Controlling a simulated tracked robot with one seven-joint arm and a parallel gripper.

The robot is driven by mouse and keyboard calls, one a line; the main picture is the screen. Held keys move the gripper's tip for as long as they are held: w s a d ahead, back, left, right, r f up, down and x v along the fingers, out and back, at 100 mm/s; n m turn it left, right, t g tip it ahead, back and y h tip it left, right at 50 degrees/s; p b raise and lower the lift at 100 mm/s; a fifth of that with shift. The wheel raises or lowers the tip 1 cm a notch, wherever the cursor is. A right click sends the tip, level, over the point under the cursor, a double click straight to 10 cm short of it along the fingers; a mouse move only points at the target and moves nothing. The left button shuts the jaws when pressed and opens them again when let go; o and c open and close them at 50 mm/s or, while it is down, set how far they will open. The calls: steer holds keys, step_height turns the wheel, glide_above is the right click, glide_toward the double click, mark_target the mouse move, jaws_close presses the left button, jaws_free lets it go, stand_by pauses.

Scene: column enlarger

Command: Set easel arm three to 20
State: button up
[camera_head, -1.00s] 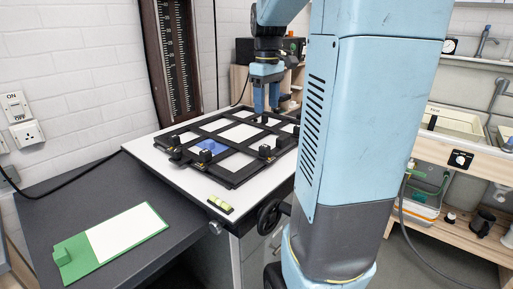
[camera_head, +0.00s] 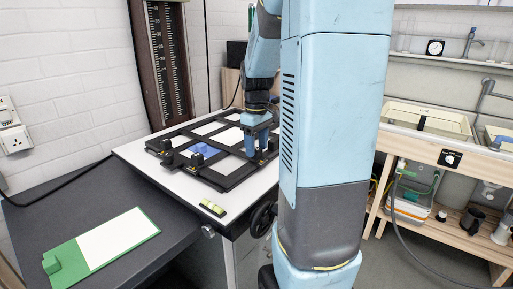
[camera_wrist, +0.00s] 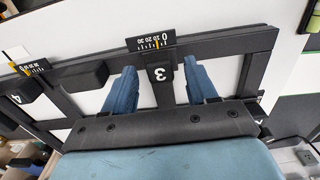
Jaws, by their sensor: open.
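The black multi-arm easel (camera_head: 228,183) lies on a white baseboard. In the wrist view, the black slider block marked 3 (camera_wrist: 163,76) sits on an easel bar below a small scale (camera_wrist: 152,42) reading 0, 10, 20, 30.
A slider marked 4 (camera_wrist: 17,98) with its own scale lies left in the wrist view. A blue patch (camera_head: 204,150) shows within the easel. A green-yellow level (camera_head: 212,208) lies on the baseboard's front edge. A green board (camera_head: 100,246) lies on the dark bench.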

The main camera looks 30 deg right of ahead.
steer(key=shift+f, duration=0.5)
jaws_close()
stand_by(0.4)
